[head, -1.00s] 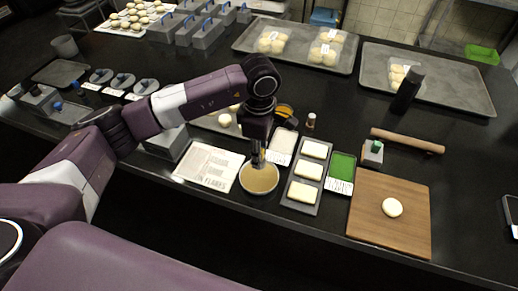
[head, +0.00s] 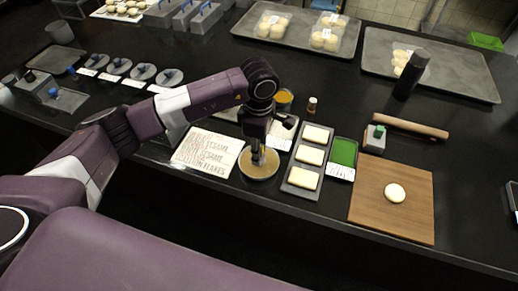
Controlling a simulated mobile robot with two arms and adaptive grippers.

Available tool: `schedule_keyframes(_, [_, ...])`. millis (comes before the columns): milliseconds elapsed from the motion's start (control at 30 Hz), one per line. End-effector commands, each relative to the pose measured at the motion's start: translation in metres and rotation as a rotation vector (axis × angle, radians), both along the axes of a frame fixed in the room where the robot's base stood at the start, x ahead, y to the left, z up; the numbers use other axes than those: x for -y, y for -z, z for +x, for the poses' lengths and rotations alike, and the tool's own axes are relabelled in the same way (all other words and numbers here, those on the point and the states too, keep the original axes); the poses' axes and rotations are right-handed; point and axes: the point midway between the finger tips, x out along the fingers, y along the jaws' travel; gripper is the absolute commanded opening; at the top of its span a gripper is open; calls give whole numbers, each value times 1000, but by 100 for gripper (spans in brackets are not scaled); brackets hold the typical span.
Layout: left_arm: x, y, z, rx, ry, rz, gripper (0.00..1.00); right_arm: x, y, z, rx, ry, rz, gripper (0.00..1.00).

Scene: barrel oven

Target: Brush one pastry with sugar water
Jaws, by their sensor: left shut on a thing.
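My left gripper (head: 258,150) points down over a round bowl of tan liquid (head: 265,176). It is shut on a thin upright tool, likely the brush, whose lower end reaches into the bowl's outline. The gripper hides most of the tool, and I cannot tell whether its tip touches the liquid. Just right of the bowl, three pale rectangular pastries, the middle one (head: 310,155) among them, lie in a row on a narrow grey tray (head: 289,187). A round pale dough piece (head: 395,193) sits on a wooden board (head: 380,220). My right gripper is out of view.
A printed sheet (head: 208,152) lies left of the bowl. A green-filled tray (head: 343,152) stands right of the pastries. A rolling pin (head: 410,126), a dark bottle (head: 411,75) and large trays with bagged buns (head: 325,38) are behind. The counter's front edge is close.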

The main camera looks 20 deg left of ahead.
Motion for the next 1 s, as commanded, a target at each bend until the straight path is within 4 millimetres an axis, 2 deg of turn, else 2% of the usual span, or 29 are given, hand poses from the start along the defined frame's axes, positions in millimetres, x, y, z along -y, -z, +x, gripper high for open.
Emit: schedule_keyframes(1000, [0,6,0,0,0,0,6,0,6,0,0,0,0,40])
